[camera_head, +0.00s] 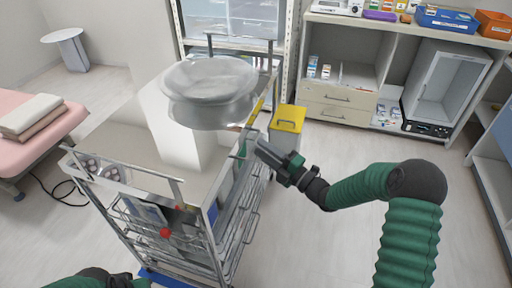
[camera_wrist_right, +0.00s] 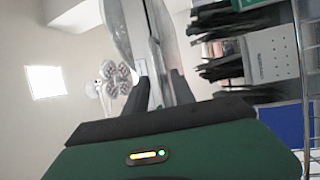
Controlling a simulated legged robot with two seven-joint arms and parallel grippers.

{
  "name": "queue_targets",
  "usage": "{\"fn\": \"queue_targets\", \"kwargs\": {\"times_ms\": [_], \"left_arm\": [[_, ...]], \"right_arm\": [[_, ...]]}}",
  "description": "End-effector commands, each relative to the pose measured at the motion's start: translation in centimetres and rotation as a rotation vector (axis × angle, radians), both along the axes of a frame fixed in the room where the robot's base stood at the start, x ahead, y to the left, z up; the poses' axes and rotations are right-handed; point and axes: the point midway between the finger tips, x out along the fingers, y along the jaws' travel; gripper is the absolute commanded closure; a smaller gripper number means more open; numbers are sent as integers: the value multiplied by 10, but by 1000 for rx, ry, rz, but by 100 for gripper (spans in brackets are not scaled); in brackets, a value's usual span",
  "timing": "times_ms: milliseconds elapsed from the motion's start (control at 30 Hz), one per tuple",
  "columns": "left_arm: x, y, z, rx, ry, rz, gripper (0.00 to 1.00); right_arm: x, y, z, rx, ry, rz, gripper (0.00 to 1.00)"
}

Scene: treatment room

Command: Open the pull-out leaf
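A metal trolley (camera_head: 140,135) stands at the centre-left, with a pale top, rails and wire baskets. I cannot clearly make out the pull-out leaf as a separate part. My right gripper (camera_head: 262,147) is at the trolley's right side, just below the top's edge. In the right wrist view its two dark fingers (camera_wrist_right: 157,82) are apart, with a pale, narrow edge between them; contact cannot be told. My left arm shows only at the bottom left edge, with its gripper (camera_head: 124,279) mostly cut off.
A large, translucent round shape (camera_head: 210,85) overlaps the trolley's far end. A yellow-lidded bin (camera_head: 288,118) stands just beyond my right gripper. Shelving (camera_head: 340,105) lines the back, and a pink couch (camera_head: 35,150) is at left.

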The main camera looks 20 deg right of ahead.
Motion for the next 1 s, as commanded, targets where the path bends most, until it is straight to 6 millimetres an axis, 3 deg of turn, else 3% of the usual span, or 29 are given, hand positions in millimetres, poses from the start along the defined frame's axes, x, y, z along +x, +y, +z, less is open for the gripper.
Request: {"fn": "queue_targets", "kwargs": {"times_ms": [200,467,733,1000], "left_arm": [[0,0,-6,0,0,1,100],[0,0,-6,0,0,1,100],[0,0,-6,0,0,0,100],[0,0,-6,0,0,0,100]], "right_arm": [[25,17,4,0,2,0,69],[27,18,6,1,2,-1,69],[27,18,5,0,2,0,100],[27,19,4,-1,4,3,100]]}}
